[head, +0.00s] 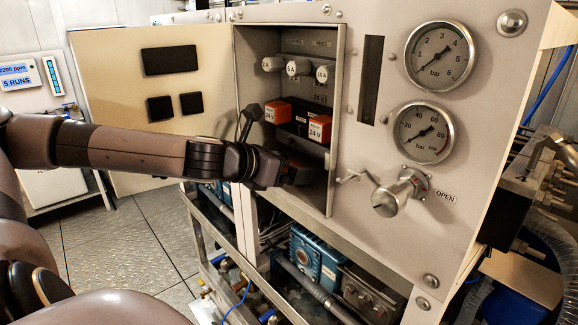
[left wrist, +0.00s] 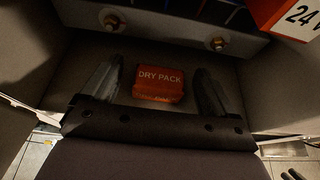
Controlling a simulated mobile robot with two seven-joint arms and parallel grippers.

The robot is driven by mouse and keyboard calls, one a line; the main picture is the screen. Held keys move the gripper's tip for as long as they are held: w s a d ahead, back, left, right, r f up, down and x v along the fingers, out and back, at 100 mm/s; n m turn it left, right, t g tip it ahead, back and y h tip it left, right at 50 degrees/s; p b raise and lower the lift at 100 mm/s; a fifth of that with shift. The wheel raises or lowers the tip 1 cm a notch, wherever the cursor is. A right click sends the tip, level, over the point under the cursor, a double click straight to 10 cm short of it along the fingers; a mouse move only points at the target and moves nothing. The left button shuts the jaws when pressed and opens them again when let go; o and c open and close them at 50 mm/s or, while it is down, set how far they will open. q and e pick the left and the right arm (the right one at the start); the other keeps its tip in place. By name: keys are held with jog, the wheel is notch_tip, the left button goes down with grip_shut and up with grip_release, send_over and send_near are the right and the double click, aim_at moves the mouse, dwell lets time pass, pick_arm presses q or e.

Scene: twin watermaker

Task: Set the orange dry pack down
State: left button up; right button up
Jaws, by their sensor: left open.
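The orange dry pack (left wrist: 158,84), lettered DRY PACK, lies on the grey floor of the cabinet in the left wrist view. It sits between the two fingers of my left gripper (left wrist: 157,76), with a visible gap on each side. The gripper is open and not closed on it. In the head view my left gripper (head: 284,168) reaches into the lower part of the open cabinet (head: 336,90). The pack is mostly hidden there behind the gripper. My right gripper is in neither view.
An orange 24 V block (head: 319,129) stands above the gripper, with another orange block (head: 277,112) left of it. Breaker knobs (head: 298,68) sit higher. The open door (head: 150,120) is at left. A valve handle (head: 395,190) and gauges (head: 438,55) are right.

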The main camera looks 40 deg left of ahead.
pick_arm(q)
jog(key=shift+r, duration=0.25)
jog(key=shift+s, duration=0.15)
jog(key=shift+s+r+b, duration=0.2)
jog(key=shift+s+b, duration=0.25)
jog(key=shift+s, duration=0.15)
jog(key=b+v, duration=0.2)
jog(key=v, duration=0.8)
jog(key=shift+s, duration=0.2)
